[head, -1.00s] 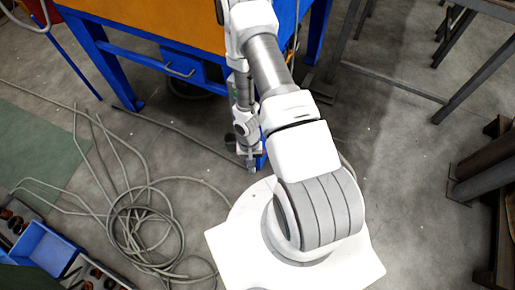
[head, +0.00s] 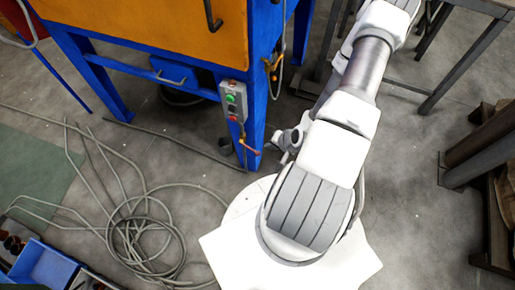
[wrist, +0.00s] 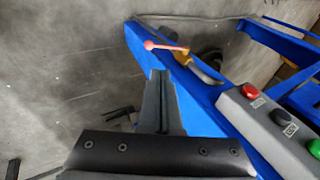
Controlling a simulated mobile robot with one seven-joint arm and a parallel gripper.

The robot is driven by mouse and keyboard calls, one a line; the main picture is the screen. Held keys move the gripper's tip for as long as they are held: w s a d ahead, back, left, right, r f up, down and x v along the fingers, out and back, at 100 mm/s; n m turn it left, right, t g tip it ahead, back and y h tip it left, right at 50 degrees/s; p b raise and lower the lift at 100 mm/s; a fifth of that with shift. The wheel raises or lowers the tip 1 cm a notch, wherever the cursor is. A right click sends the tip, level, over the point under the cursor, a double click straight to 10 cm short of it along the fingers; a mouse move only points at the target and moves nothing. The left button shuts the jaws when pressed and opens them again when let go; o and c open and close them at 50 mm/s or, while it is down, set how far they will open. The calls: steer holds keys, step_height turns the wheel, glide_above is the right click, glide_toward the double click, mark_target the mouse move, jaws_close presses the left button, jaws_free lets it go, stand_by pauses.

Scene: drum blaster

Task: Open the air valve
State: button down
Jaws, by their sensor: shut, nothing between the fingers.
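The air valve has a red lever (wrist: 165,46) and a brass-yellow body (wrist: 205,68) on the blue leg of the machine. In the wrist view the lever points left, beyond my fingertips. My gripper (wrist: 160,76) is shut and empty, just short of the lever and apart from it. In the head view the red lever (head: 249,150) shows low on the blue leg, below the control box. My gripper (head: 272,147) is just right of the lever there, partly hidden by my own arm.
A grey control box (head: 234,101) with green and red buttons is above the valve; it also shows in the wrist view (wrist: 270,125). The blue leg (head: 256,115) stands close to my gripper. Coiled hoses (head: 145,235) lie on the floor at left. A steel table frame (head: 465,60) stands at right.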

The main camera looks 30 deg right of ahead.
mark_target(253, 150)
steer(key=b+x, duration=0.5)
steer(key=x, duration=0.9)
steer(key=shift+r, duration=0.1)
